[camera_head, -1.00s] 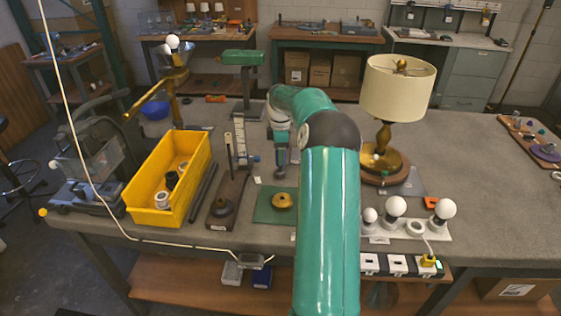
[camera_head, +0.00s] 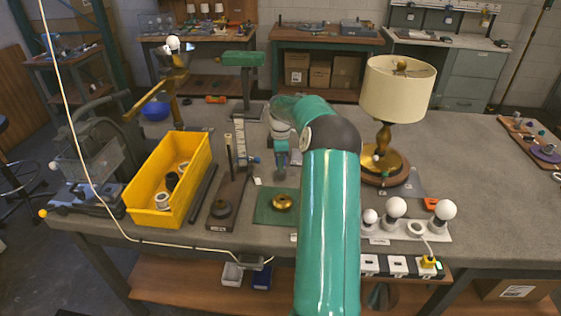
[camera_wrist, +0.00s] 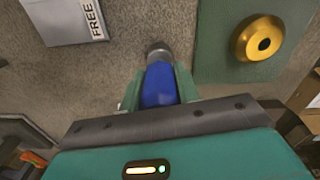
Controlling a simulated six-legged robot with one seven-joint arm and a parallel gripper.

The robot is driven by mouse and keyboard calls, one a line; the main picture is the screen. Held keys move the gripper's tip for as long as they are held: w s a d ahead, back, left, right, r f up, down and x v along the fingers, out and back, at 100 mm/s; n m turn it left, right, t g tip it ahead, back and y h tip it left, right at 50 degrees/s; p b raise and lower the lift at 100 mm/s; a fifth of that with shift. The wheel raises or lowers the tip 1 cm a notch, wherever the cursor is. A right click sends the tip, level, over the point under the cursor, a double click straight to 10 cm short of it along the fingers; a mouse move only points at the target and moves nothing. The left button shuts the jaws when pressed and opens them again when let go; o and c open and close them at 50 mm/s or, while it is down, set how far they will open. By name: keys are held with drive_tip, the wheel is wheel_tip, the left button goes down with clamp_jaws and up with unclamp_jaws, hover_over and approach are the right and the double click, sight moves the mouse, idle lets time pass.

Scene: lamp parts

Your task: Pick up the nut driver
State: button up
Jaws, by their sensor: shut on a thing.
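The nut driver shows in the wrist view as a blue handle (camera_wrist: 159,86) with a dark metal end (camera_wrist: 158,50) pointing away from the camera. My gripper (camera_wrist: 157,82) has its two green fingers on either side of the blue handle and is shut on it. In the head view my gripper (camera_head: 281,172) is over the grey table, behind the green mat. The nut driver cannot be made out clearly in that view. I cannot tell whether its tip touches the table.
A brass part (camera_head: 282,202) lies on the green mat (camera_head: 263,212). A dark stand with a rod (camera_head: 224,205) and a yellow bin (camera_head: 148,190) are to the left. A lamp (camera_head: 398,90) and bulbs on a white strip (camera_head: 379,233) are to the right.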

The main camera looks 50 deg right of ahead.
drive_tip(key=shift+r, duration=0.55)
wheel_tip(320, 180, up, 2)
drive_tip(key=shift+r, duration=0.2)
drive_tip(key=s+a+r, duration=0.9)
drive_tip(key=a, duration=0.1)
drive_tip(key=shift+s+a+r, duration=0.15)
drive_tip(key=shift+a+r, duration=0.05)
drive_tip(key=shift+a, duration=0.1)
